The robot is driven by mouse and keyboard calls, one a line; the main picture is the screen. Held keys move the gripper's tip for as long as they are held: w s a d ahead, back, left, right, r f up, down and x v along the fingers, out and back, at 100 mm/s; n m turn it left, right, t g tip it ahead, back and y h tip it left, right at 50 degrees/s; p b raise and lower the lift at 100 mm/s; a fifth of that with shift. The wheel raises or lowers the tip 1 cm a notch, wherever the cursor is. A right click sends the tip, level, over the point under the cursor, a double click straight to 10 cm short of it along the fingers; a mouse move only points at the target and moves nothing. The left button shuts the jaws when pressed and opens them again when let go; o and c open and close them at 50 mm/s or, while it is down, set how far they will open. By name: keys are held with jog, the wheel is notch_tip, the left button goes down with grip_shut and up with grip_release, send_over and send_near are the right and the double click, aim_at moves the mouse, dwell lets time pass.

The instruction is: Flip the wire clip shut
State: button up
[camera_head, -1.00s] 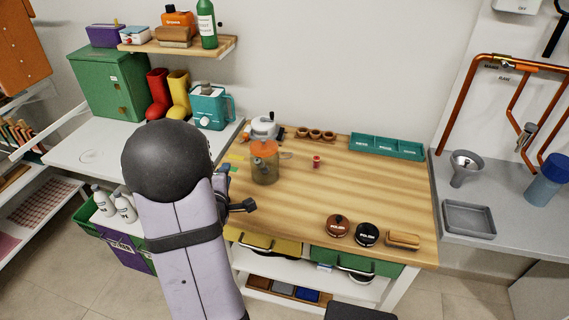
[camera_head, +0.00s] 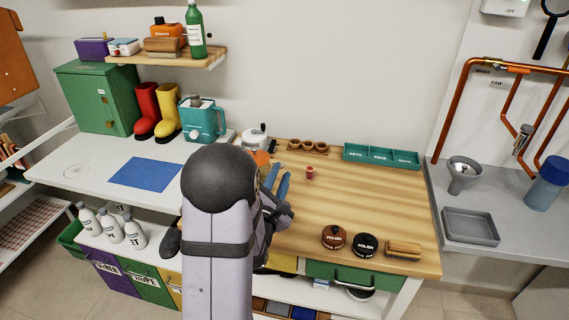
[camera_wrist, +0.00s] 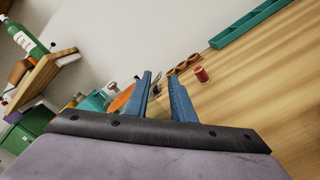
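A glass vessel with an orange lid stands at the left of the wooden worktop. In the head view my arm hides most of it, and only part of the orange lid (camera_head: 262,158) shows. In the wrist view the orange lid (camera_wrist: 122,98) shows left of my fingers, with some of the glass (camera_wrist: 157,107) between them. The wire clip is too small and covered to make out clearly. My gripper (camera_head: 278,178) has blue fingers, which are apart and look empty. In the wrist view the gripper (camera_wrist: 161,78) points toward the vessel; contact cannot be told.
A small red item (camera_head: 309,173) stands on the worktop (camera_head: 350,200) right of my gripper. A grey-white pot (camera_head: 255,138) and small brown cups (camera_head: 307,145) stand behind. A teal tray (camera_head: 381,155) lies at the back right. Polish tins (camera_head: 365,245) sit near the front.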

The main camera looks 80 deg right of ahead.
jog(key=shift+d+p, duration=0.65)
jog(key=shift+d, duration=2.25)
jog(key=shift+c, duration=0.5)
grip_shut()
